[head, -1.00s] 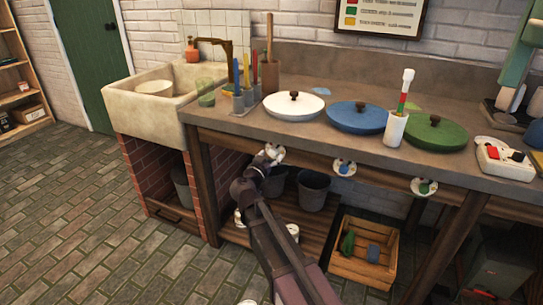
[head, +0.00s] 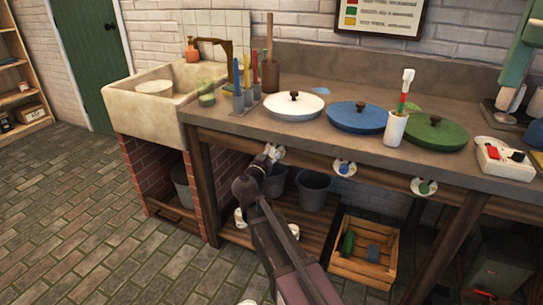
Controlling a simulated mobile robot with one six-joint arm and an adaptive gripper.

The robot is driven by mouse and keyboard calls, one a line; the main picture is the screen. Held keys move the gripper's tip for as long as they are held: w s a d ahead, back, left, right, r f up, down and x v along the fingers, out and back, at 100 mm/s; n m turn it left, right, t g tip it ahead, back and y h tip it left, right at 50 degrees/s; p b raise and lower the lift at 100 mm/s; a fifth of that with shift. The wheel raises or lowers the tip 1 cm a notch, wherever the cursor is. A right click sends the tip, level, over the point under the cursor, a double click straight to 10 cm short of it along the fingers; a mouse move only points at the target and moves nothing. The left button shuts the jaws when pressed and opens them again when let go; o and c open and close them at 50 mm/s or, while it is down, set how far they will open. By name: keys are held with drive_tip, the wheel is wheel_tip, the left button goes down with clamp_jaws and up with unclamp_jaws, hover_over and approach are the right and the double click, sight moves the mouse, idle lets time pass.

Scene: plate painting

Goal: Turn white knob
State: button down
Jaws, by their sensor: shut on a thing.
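The white knob (head: 279,151) is on the front edge of the workbench, at the left of a row of knobs. My gripper (head: 270,156) is at this knob and shut on it. The gripper and arm hide part of the knob, so its angle cannot be read. Above it on the bench lies a white lidded dish (head: 294,107) with a dark handle.
A blue knob (head: 344,168) and a green knob (head: 424,187) sit further right on the bench front. Buckets (head: 313,190) and a wooden crate (head: 361,265) stand below. A sink (head: 150,100) is at the left. The brick floor (head: 90,220) at left is clear.

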drive_tip(key=shift+n, duration=0.4)
drive_tip(key=n, duration=1.1)
drive_tip(key=shift+r, duration=0.1)
drive_tip(key=n, duration=0.6)
drive_tip(key=shift+n, duration=0.4)
drive_tip(key=n, duration=0.5)
drive_tip(key=shift+w+r, duration=0.1)
drive_tip(key=shift+c, duration=1.7)
unclamp_jaws()
